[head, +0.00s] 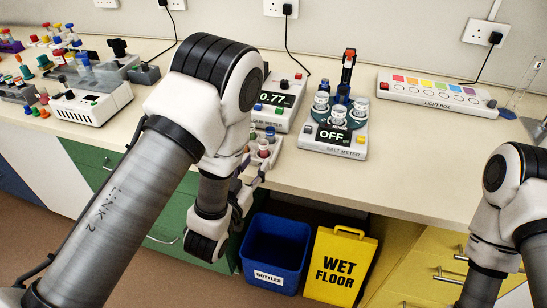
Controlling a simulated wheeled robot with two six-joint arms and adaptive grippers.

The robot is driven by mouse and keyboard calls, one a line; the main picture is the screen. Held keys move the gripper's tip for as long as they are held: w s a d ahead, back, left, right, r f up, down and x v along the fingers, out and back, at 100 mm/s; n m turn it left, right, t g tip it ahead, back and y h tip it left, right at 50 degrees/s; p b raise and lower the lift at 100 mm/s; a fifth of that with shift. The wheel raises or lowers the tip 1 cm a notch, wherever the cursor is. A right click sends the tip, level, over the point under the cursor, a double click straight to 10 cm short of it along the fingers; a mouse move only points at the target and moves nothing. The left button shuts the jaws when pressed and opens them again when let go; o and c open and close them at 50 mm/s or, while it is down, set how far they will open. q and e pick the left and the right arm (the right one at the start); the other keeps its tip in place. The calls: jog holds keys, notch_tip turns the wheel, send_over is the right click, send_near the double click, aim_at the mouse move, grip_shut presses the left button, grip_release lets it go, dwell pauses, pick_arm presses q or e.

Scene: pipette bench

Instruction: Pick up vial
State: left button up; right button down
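Several small capped vials (264,146) stand close together at the bench's front edge, just right of my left forearm. Their caps look blue, red and green, and my arm hides part of the group. My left gripper (254,178) is at the bench edge just below and beside these vials. It is small and partly covered by my own wrist, so I cannot tell whether its fingers are open or shut, or whether they touch a vial. My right arm enters at the lower right, and its gripper is out of the picture.
Behind the vials is a meter reading 0.77 (278,100). Right of it stands the salt meter (333,140), reading OFF, then a light box (436,93) and glassware (522,88). Below are a blue bottle bin (275,250) and a wet-floor sign (340,265). The bench front right of centre is clear.

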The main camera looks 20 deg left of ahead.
aim_at(261, 149)
pick_arm(q)
jog(key=w+p, duration=0.1)
jog(key=w, duration=0.2)
jog(key=w+p, duration=0.1)
jog(key=w, duration=0.3)
jog(key=shift+w+d+r, duration=0.15)
jog(key=shift+w+d, duration=0.05)
jog(key=shift+a, duration=0.1)
grip_shut()
